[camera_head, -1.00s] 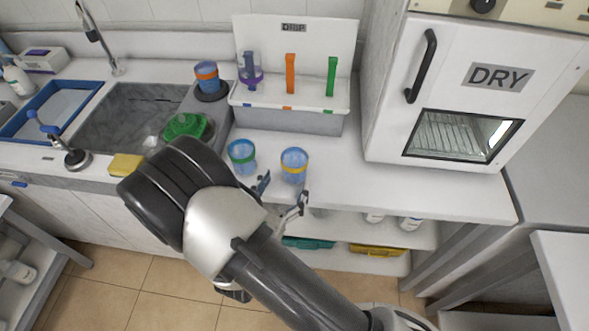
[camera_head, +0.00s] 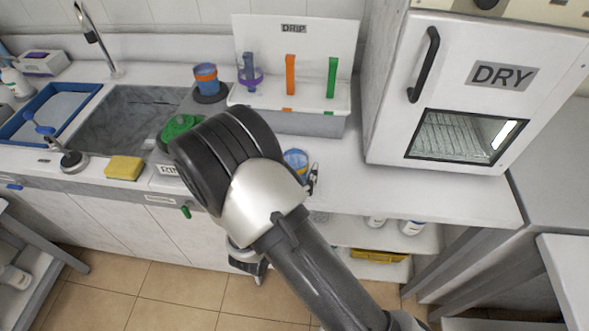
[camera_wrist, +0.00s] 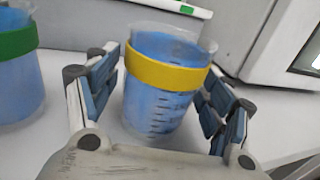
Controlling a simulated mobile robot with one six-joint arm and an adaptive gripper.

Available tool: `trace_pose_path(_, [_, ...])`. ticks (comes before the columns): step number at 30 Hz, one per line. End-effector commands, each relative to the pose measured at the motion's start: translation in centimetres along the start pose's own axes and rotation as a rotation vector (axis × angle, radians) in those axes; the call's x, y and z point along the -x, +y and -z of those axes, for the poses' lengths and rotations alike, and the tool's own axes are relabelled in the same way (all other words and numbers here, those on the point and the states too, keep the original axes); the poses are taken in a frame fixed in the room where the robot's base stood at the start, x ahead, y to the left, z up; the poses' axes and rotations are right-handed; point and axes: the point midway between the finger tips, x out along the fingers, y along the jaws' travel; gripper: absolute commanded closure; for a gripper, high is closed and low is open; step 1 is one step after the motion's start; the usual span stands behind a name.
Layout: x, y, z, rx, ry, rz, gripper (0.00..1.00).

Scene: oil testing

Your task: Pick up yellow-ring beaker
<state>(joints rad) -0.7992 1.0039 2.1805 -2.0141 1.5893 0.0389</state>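The yellow-ring beaker (camera_wrist: 164,90) is a clear cup with blue contents and a yellow band near its top. It stands upright on the white counter. In the wrist view it is between the two fingers of my gripper (camera_wrist: 160,98), which are spread with a visible gap on the left and a narrow one on the right. In the head view my arm covers most of the beaker (camera_head: 295,158), and only one fingertip of my gripper shows beside it. A green-ring beaker (camera_wrist: 18,70) stands to the left in the wrist view.
The drip rack (camera_head: 290,122) stands behind, and the dry oven (camera_head: 390,130) stands at the right. An orange-ring beaker (camera_head: 206,76) is on a dark stand near the sink (camera_head: 125,118). A yellow sponge (camera_head: 124,168) lies at the sink's front edge. The counter right of the beaker is clear.

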Motion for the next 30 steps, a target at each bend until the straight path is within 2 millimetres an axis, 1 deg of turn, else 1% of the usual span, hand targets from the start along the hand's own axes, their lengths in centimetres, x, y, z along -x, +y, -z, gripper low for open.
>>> trace_pose_path(1, [0.01,0.0,0.01,0.0,0.0,0.0,0.32])
trace_pose_path(2, [0.01,0.0,0.01,0.0,0.0,0.0,0.34])
trace_pose_path(18, [0.02,-0.02,0.02,0.0,0.0,0.0,0.71])
trace_pose_path(26, [0.02,-0.01,-0.1,0.0,0.0,0.0,0.71])
trace_pose_path(30, [0.01,0.01,-0.95,-0.001,-0.001,0.0,0.71])
